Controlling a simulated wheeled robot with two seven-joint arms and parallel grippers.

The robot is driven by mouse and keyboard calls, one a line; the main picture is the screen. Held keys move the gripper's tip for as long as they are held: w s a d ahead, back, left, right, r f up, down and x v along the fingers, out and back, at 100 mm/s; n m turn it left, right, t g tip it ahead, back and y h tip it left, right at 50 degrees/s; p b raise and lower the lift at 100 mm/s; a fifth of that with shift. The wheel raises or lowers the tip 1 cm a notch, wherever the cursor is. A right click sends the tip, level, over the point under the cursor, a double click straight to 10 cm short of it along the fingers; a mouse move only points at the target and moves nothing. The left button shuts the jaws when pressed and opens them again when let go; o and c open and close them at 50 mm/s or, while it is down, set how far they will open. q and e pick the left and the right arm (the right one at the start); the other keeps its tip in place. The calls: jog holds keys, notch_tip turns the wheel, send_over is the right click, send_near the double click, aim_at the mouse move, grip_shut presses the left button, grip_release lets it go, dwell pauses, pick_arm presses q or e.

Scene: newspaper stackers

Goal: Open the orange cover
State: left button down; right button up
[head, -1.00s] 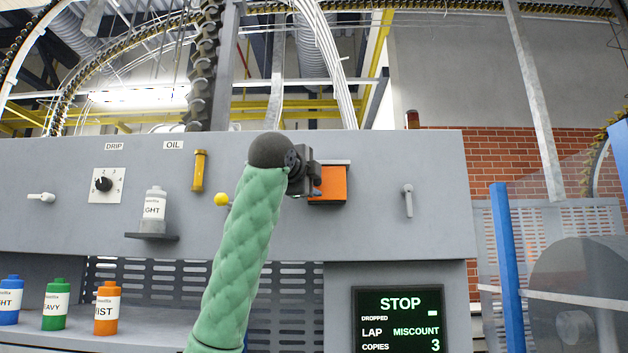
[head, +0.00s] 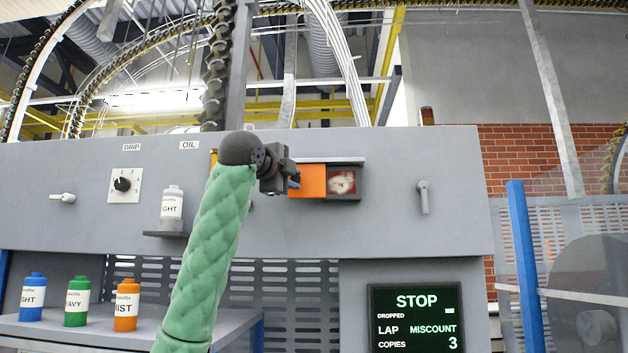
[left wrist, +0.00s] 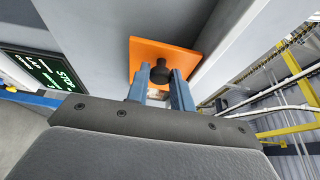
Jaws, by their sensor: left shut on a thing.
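The orange cover (head: 310,181) is on the grey machine panel in the head view, at the left of a dark recess (head: 355,182). The recess shows on the cover's right, with a pale round part (head: 342,182) inside. My left gripper (head: 291,180) is at the cover's left side. In the left wrist view the cover (left wrist: 150,54) has a dark knob (left wrist: 177,78), and the blue fingers of my left gripper (left wrist: 163,78) are shut on it. The right gripper is in neither view.
Left on the panel are a drip dial (head: 122,184), a white bottle (head: 172,204) on a small shelf and a white lever (head: 63,197). Another lever (head: 423,197) is right of the recess. Below are a STOP screen (head: 416,318) and several bottles.

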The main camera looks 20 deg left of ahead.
pick_arm(q)
jog(key=a, duration=0.2)
jog(key=s+a, duration=0.1)
jog(key=a, duration=0.1)
jog(key=shift+s+a+f, duration=0.1)
jog(key=shift+a, duration=0.1)
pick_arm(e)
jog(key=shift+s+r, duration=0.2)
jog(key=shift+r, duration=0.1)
pick_arm(q)
jog(key=c, duration=1.2)
grip_release()
jog(key=shift+c, duration=0.2)
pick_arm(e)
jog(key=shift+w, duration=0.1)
pick_arm(q)
jog(key=shift+s, duration=0.15)
